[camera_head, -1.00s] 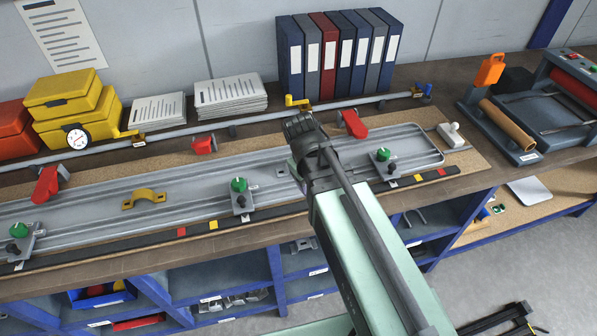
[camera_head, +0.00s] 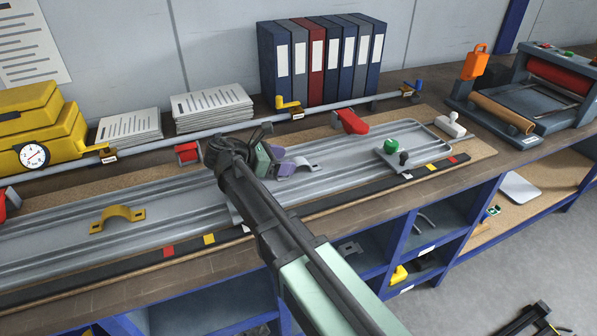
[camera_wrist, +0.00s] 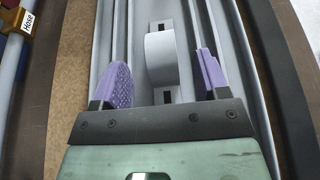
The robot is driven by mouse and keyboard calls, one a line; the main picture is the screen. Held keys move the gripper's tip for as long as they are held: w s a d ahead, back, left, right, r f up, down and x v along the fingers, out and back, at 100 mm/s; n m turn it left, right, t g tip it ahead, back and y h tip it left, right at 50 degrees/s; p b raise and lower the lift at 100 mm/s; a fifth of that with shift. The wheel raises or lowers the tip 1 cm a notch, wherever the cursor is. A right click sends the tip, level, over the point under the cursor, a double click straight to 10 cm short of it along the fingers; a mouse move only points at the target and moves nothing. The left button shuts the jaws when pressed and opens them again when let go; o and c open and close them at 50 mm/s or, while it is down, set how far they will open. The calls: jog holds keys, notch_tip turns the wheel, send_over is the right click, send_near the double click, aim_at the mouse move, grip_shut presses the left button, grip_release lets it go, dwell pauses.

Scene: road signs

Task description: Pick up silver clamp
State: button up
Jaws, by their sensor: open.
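The silver clamp (camera_head: 303,164) is a small arched strap with flat slotted feet, lying on the grey ribbed tray (camera_head: 60,255). In the wrist view the clamp (camera_wrist: 160,58) shows ahead of and between the fingers. My gripper (camera_head: 285,163) is over the tray just left of the clamp in the head view, partly hidden behind my wrist. In the wrist view my gripper (camera_wrist: 163,78) is open, with one purple finger on each side of the clamp and visible gaps. Nothing is held. I cannot tell the height of the fingertips over the tray.
A yellow clamp (camera_head: 117,217) sits on the tray to the left. A green-knobbed fixture (camera_head: 392,152) stands to the right. A red block (camera_head: 350,121) and a pipe (camera_head: 230,119) lie behind. Binders (camera_head: 318,60) and yellow boxes (camera_head: 40,122) stand at the back.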

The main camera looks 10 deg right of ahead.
aim_at(297, 161)
jog(key=b+x, duration=0.2)
jog(key=x, duration=0.3)
jog(key=shift+f, duration=0.1)
jog(key=shift+d, duration=0.1)
jog(key=c, duration=1.1)
